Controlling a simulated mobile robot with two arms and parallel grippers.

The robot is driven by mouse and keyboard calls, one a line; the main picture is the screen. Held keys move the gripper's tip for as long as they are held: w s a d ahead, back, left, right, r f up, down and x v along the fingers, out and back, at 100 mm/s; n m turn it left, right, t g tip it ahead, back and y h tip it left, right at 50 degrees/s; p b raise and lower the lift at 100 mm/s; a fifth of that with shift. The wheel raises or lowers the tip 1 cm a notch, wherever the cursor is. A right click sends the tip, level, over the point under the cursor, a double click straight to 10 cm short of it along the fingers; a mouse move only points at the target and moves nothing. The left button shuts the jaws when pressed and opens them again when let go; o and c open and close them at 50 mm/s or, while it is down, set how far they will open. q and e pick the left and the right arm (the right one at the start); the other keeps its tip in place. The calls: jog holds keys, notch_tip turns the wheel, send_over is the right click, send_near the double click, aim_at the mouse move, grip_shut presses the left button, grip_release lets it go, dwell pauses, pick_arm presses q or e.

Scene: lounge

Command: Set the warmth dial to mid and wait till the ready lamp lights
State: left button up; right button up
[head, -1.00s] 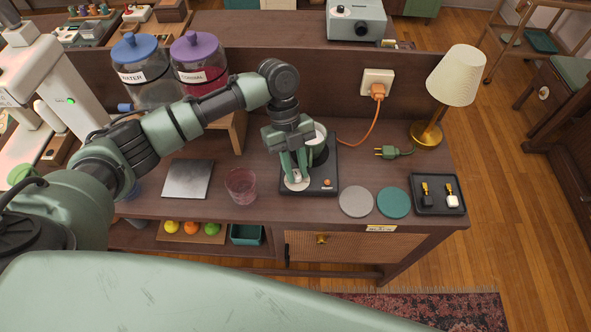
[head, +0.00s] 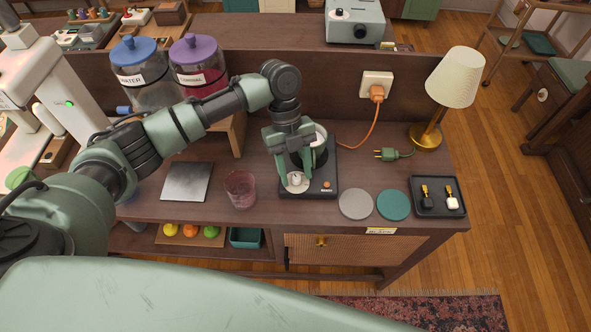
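The black warmer (head: 322,192) stands on the sideboard, with a plate and a pale cup (head: 320,133) at its back, partly hidden by my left gripper. Its pale dial (head: 297,182) is at the front left; I cannot read its setting. The small ready lamp (head: 327,184), above a READY label, looks orange; I cannot tell for sure whether it is lit. My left gripper (head: 298,172) points down over the dial with its fingers spread apart, holding nothing. My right gripper is not in view.
A glass with pinkish contents (head: 240,188) and a metal plate (head: 187,181) are left of the warmer. Grey (head: 356,204) and teal (head: 393,204) discs and a black tray (head: 438,208) lie to the right. A lamp (head: 452,78) and a loose green plug (head: 392,154) are behind them.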

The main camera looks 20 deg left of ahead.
pick_arm(q)
jog(key=b+v, duration=0.1)
jog(key=v, duration=0.5)
jog(key=shift+w+a+r+b, duration=0.1)
jog(key=shift+w+r+b, duration=0.15)
jog(key=shift+b, duration=0.1)
jog(key=shift+a+r, duration=0.15)
jog(key=shift+r, duration=0.4)
jog(key=shift+f, duration=0.1)
